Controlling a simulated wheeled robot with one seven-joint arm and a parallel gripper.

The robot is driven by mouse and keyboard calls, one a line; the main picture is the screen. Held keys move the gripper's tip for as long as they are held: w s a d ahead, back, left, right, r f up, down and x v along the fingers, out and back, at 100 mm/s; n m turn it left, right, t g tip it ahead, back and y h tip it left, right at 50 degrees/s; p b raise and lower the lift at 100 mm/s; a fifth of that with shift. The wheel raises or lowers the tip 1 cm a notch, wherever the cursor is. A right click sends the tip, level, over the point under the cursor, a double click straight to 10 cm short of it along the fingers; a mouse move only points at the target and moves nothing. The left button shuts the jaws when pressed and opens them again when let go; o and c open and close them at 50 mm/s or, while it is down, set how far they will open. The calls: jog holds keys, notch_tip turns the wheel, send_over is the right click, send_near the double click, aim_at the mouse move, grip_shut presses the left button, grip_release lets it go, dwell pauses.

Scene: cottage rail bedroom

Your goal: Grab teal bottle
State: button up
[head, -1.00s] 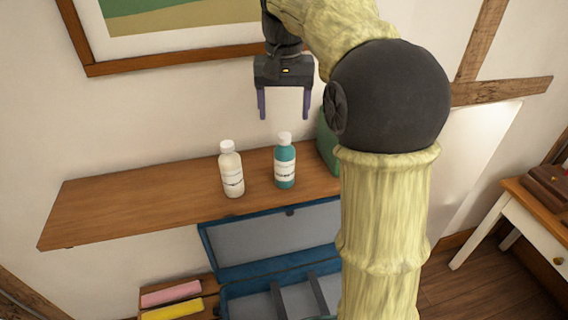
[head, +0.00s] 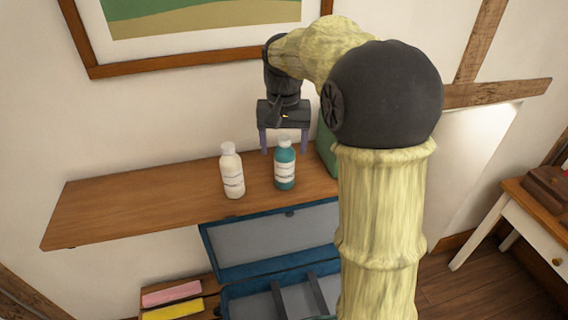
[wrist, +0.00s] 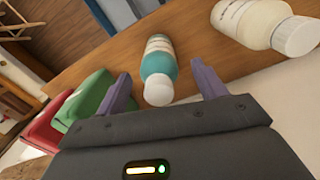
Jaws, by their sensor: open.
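The teal bottle (head: 285,166) with a white cap and white label stands upright on the wooden shelf (head: 120,203). My gripper (head: 284,150) is open, with its two purple fingers pointing down at the bottle's cap end. In the wrist view the teal bottle (wrist: 158,62) lies between the fingertips of the open gripper (wrist: 165,84), its cap nearest the palm. There is space on both sides of it. I cannot tell how far down the fingers reach along the bottle.
A cream bottle (head: 232,171) stands left of the teal one; it shows at upper right in the wrist view (wrist: 262,22). A green object (head: 326,148) stands at the shelf's right end. An open blue case (head: 262,262) is below. The shelf's left part is clear.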

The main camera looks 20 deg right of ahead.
aim_at(284, 154)
notch_tip(284, 154, down, 4)
jog(key=shift+w+d+r, duration=0.15)
jog(key=shift+r, duration=0.1)
jog(key=c, duration=1.2)
jog(key=shift+c, duration=0.2)
jog(key=shift+r, duration=0.15)
notch_tip(284, 154, up, 10)
jog(key=shift+f, duration=0.1)
